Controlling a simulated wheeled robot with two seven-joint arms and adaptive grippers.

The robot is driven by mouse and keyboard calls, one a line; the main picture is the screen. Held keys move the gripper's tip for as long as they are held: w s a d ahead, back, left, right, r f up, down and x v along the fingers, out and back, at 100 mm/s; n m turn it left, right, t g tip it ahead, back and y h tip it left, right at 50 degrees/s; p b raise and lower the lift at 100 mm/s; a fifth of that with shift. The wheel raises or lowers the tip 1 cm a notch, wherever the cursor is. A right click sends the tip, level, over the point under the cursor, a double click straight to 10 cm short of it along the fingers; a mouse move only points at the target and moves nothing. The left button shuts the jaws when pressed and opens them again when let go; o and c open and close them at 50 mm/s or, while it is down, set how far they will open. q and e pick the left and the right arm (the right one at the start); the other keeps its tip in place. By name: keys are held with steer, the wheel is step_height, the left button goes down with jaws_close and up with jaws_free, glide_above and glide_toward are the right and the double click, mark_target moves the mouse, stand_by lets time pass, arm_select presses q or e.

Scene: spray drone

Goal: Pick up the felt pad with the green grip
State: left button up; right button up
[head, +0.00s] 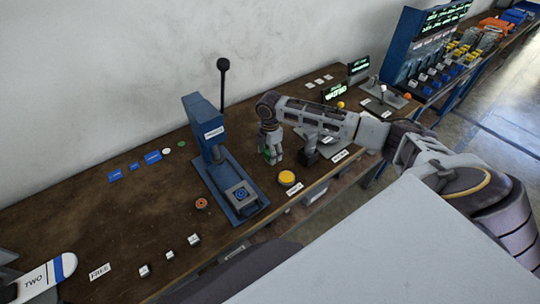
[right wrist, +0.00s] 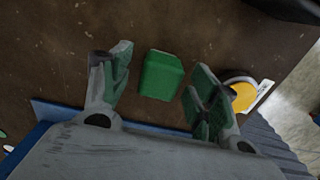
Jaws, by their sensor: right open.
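A green block-shaped grip (right wrist: 161,75) shows in the right wrist view, between my two spread fingers with a gap on each side. The felt pad under it cannot be made out. My right gripper (right wrist: 158,82) is open, with green pads on its fingers, and points down at the bench. In the head view my right gripper (head: 270,152) is just right of the blue press; it hides the green grip or blends with it there. My left gripper is not in view.
The blue lever press (head: 204,128) stands close left of my right gripper. A yellow button (head: 287,178) is just right and in front of it. Small screens (head: 336,91) stand behind. The brown bench (head: 95,215) is mostly clear at left, near a white part marked TWO (head: 45,278).

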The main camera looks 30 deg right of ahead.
steer(key=shift+f, duration=0.8)
steer(key=c, duration=1.1)
steer(key=shift+r, duration=0.2)
step_height(320, 180, up, 10)
steer(key=shift+f+b, duration=0.15)
steer(key=shift+b, duration=0.2)
